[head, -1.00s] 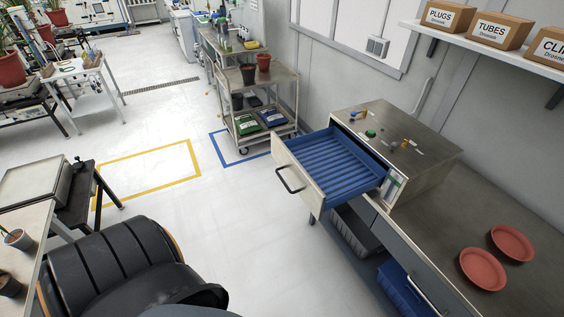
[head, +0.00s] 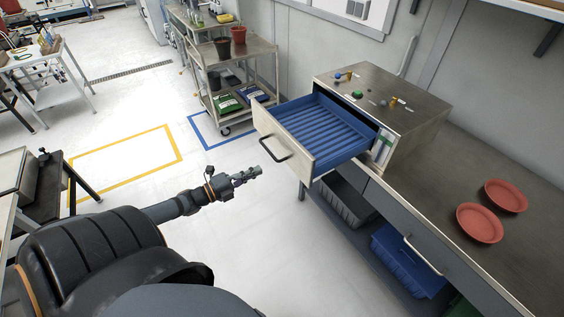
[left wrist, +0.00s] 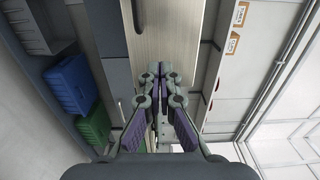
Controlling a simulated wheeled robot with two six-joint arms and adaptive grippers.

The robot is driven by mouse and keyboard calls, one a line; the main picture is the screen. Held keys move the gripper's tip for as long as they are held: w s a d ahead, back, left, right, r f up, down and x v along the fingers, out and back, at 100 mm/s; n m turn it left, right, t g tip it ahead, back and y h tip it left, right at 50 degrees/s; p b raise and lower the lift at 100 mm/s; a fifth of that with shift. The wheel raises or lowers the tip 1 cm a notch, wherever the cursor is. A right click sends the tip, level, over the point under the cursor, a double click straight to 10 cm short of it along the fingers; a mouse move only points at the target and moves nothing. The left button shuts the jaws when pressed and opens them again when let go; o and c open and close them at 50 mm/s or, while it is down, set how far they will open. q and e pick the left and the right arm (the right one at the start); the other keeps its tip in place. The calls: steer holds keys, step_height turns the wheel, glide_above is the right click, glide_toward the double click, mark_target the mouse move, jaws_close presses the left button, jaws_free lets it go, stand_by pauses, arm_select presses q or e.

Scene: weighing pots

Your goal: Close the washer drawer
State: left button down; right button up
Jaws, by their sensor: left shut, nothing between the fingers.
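The washer drawer (head: 283,148) stands pulled out of the metal washer box (head: 420,115) on the bench. It has a pale front with a dark bar handle and a blue ribbed inside that looks empty. My left gripper (head: 257,171) is shut and empty in front of the drawer, a little left of and below the handle, apart from it in the head view. In the left wrist view my left gripper (left wrist: 160,68) has its fingertips together, with a pale panel behind them. My right gripper is not in view.
Two red saucers (head: 480,223) lie on the bench right of the washer. Grey and blue bins (head: 405,262) sit under the bench. A cart (head: 245,70) with pots stands behind the drawer. The floor left of the drawer is clear.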

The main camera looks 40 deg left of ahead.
mark_target(290, 156)
arm_select(q)
steer(key=b+x, duration=0.3)
steer(key=x, duration=0.7)
steer(key=shift+f, duration=0.1)
steer(key=shift+w+d, duration=0.15)
steer(key=shift+w, duration=0.4)
